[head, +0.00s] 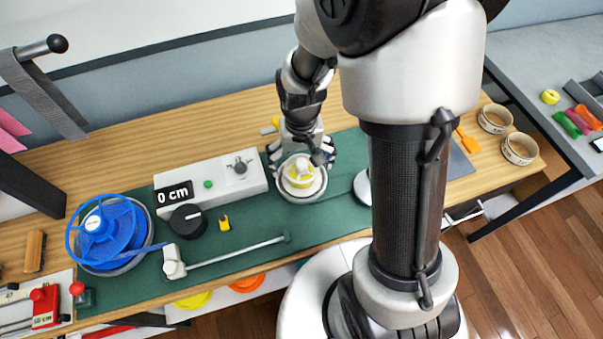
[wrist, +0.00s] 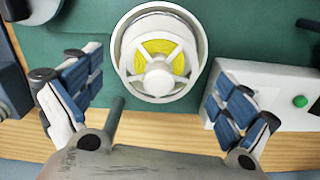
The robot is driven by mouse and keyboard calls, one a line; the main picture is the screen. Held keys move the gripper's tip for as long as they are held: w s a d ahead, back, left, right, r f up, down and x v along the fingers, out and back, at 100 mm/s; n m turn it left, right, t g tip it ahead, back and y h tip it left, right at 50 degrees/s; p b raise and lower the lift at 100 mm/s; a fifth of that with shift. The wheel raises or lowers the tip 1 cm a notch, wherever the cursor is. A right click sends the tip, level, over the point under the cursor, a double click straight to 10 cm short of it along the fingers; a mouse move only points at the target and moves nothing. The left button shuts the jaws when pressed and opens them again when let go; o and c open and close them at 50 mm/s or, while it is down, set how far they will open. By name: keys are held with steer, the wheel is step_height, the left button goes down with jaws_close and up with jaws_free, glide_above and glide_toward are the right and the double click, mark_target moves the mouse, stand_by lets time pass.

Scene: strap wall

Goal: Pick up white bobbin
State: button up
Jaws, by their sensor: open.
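The white bobbin (head: 299,183) is a round white spool with yellow showing in it. In the wrist view the bobbin (wrist: 156,75) is at the top middle, with white spokes, a round hub and yellow between the spokes. My gripper (head: 300,155) is over the bobbin's back side in the head view. Its fingers are spread wide and empty, one to each side in the wrist view (wrist: 158,95). I see no finger contact with the bobbin.
The white box (head: 210,182) with a "0 cm" display stands close to the left.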

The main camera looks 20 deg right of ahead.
mark_target(301, 169)
step_height(301, 169, down, 4)
steer(key=shift+w+r+b, duration=0.1)
steer(key=shift+b, duration=0.6)
steer(key=shift+c, duration=0.3)
steer(key=c, duration=1.2)
steer(key=shift+o, duration=0.2)
steer(key=shift+r, duration=0.1)
